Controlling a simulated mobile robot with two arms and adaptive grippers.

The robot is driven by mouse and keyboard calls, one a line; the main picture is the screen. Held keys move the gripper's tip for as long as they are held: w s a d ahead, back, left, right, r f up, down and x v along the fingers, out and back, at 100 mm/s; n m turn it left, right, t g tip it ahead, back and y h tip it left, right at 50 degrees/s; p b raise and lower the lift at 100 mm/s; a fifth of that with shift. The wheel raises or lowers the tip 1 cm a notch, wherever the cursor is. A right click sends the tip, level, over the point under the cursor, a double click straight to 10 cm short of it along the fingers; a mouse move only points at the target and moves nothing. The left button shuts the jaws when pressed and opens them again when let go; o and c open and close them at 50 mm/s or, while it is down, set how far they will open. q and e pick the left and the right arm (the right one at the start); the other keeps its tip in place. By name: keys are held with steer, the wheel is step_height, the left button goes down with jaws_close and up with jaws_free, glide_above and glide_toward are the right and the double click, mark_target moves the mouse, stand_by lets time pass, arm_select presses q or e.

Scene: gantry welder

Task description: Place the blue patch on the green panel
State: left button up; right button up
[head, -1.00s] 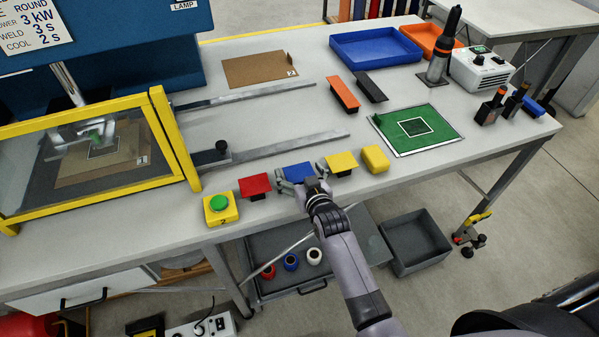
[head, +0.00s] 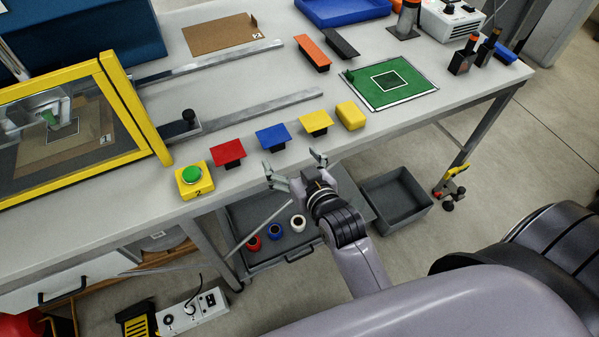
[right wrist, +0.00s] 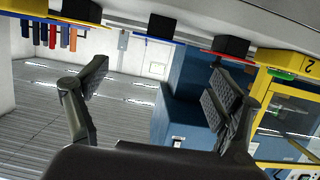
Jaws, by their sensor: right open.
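The blue patch (head: 273,137) sits raised on a dark block near the table's front edge, between a red patch (head: 228,151) and a yellow patch (head: 316,122). The green panel (head: 412,91), with a white square outline, lies flat farther right. My right gripper (head: 293,165) is open and empty in front of the table edge, just short of the blue patch and apart from it. In the right wrist view the scene looks upside down; the blue patch's edge (right wrist: 160,41) shows above the gap between the open fingers (right wrist: 158,82). My left gripper is not in view.
A yellow block (head: 350,116) stands between the yellow patch and the panel. A yellow box with a green button (head: 192,175) is at the left. Orange and black patches (head: 312,54) lie behind. A grey bin (head: 397,200) is below the table.

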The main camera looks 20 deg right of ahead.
steer(key=shift+v, duration=2.1)
